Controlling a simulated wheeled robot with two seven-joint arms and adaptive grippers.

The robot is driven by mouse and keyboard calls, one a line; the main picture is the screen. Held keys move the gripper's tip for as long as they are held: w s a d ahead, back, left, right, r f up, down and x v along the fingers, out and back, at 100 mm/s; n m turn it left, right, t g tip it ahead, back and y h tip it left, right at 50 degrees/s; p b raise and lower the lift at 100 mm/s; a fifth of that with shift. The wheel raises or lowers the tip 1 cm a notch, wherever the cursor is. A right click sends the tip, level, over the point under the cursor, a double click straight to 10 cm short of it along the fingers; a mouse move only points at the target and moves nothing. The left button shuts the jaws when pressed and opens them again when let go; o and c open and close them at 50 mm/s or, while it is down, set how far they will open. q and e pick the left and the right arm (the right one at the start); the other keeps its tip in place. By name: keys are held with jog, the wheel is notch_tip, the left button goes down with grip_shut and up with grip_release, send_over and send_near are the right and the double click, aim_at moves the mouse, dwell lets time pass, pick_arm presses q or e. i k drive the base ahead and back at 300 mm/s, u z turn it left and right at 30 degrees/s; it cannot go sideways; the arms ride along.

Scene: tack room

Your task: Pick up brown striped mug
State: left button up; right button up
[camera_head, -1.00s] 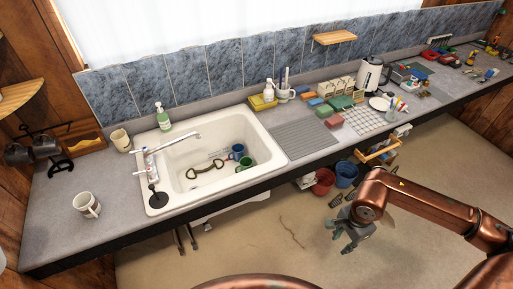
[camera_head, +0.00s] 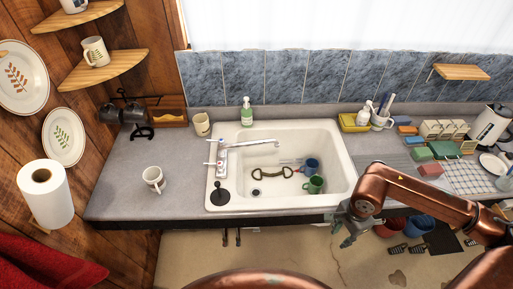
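A pale mug (camera_head: 152,181) with faint darker marks stands upright on the left part of the grey counter, its handle toward the lower right. A cream mug (camera_head: 201,126) stands behind it near the back wall, left of the sink. A third pale mug (camera_head: 95,52) with a brownish pattern sits on a wooden corner shelf. At this size I cannot tell which of them has brown stripes. My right gripper (camera_head: 343,234) hangs in front of the counter edge, below the sink's right corner, away from these mugs and apparently empty. Its finger opening is unclear. My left gripper is not in view.
A white sink (camera_head: 225,196) holds blue and green mugs. A soap bottle (camera_head: 247,113) stands behind it. Counter around the front pale mug is clear.

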aim_at(153, 176)
jog(key=i, duration=0.75)
jog(key=u, duration=2.4)
jog(key=i, duration=0.5)
jog(key=u, duration=0.05)
